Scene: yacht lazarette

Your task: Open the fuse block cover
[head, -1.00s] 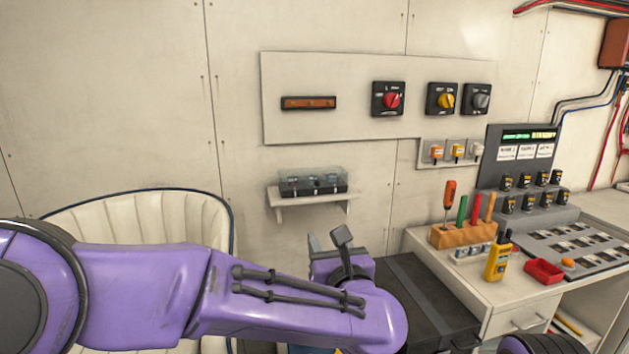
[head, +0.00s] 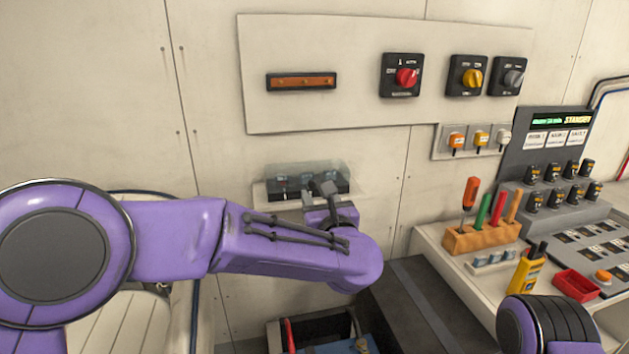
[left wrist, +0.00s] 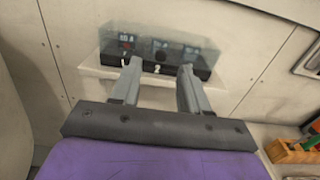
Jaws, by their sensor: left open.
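The fuse block (head: 285,187) is a dark block on a small white wall shelf (head: 263,192). Its clear cover (head: 300,170) sits over it and looks shut. In the left wrist view the dark fuse block (left wrist: 160,57) shows its labelled fuses through the clear cover (left wrist: 165,36). My left gripper (head: 325,188) is open and empty, in front of the block's right part in the head view. In the left wrist view its two fingers (left wrist: 160,68) point at the block's lower front edge. I cannot tell whether they touch it. My right gripper is out of view.
A wall panel (head: 350,112) with rotary switches hangs above the shelf. At the right, a workbench (head: 440,250) carries a wooden tool holder (head: 480,237), a yellow meter (head: 526,272) and a red tray (head: 576,285). An open box (head: 275,335) stands below my left arm.

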